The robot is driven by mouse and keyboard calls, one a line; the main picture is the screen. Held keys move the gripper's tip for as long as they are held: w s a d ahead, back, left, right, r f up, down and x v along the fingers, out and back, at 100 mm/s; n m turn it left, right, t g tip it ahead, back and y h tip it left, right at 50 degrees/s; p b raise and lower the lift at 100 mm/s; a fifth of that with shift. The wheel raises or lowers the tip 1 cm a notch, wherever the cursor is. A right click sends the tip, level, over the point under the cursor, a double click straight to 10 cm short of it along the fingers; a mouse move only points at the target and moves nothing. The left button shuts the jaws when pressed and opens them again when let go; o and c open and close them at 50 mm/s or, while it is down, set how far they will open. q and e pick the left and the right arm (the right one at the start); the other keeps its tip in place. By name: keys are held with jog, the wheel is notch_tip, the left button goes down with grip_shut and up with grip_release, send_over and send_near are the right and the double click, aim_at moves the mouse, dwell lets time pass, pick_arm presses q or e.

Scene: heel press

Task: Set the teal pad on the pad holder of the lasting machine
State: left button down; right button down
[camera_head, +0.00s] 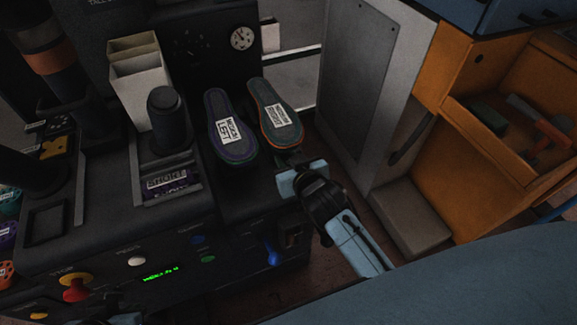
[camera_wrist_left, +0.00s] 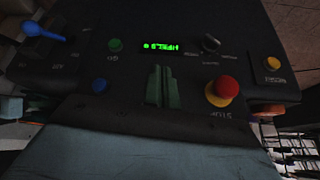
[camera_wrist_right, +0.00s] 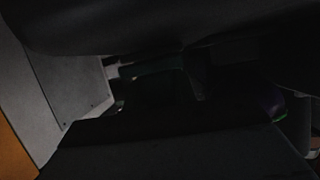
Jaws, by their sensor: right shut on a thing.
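A small purple piece with a printed label (camera_head: 170,184) lies in a slot at the front of the machine, below a dark upright cylinder (camera_head: 164,108). A teal-green piece (camera_head: 10,200) is cut off at the left edge, above a purple one (camera_head: 8,236) and an orange one (camera_head: 5,273); I cannot tell which is the teal pad. My right gripper (camera_head: 291,158) is shut at the lower end of an orange-edged sole (camera_head: 272,108); its grip is dark and partly hidden. My left gripper (camera_wrist_left: 162,87) looks shut and empty, in front of the control panel.
A purple sole with a label (camera_head: 228,127) stands left of the orange-edged one. The panel has a red stop button (camera_wrist_left: 226,87) and a blue lever (camera_wrist_left: 43,30). A grey cabinet (camera_head: 375,75) and an orange cubby (camera_head: 495,130) stand on the right. A cream bin (camera_head: 139,80) stands behind the cylinder.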

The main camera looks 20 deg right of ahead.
pick_arm(q)
jog(key=shift+w+d+r+t+h, duration=0.1)
jog(key=shift+w+d+r+t, duration=0.2)
jog(key=shift+w, duration=0.2)
jog(key=shift+w+d+r+t+h, duration=0.1)
jog(key=shift+w+r+t, duration=0.1)
jog(key=shift+w+t, duration=0.25)
jog(key=shift+w+d+r+t+h, duration=0.1)
jog(key=shift+w+d+r+t, duration=0.15)
jog(key=shift+w, duration=0.3)
pick_arm(e)
jog(key=shift+s+f, duration=0.15)
jog(key=shift+f, duration=0.4)
jog(key=shift+f+b, duration=0.2)
jog(key=shift+b, duration=0.1)
jog(key=c, duration=1.1)
grip_release()
pick_arm(q)
jog(key=shift+w, duration=0.15)
pick_arm(e)
jog(key=shift+r, duration=0.15)
